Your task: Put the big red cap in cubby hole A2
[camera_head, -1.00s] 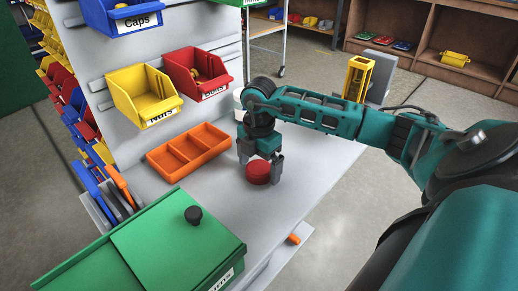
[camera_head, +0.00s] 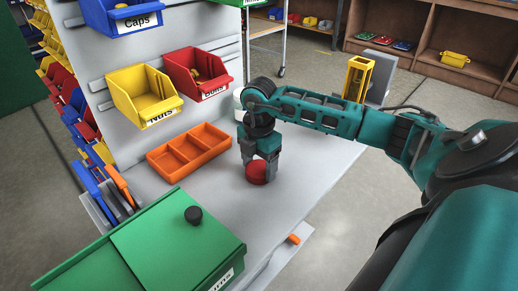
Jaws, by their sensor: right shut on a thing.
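The big red cap (camera_head: 257,173) is a round red piece at the middle of the grey workbench. My right gripper (camera_head: 259,176) points down over it, with its fingers on either side, shut on the cap. The cap appears tilted, and I cannot tell whether it still touches the bench. My left gripper is not in view. I see no label A2; wooden cubby shelves (camera_head: 431,44) stand at the back right.
An orange divided tray (camera_head: 190,149) lies on the bench (camera_head: 313,165) left of my gripper. A green box (camera_head: 165,245) with a black knob is in front. Yellow (camera_head: 145,93) and red (camera_head: 198,72) bins hang on the panel. A yellow part (camera_head: 358,78) stands behind my arm.

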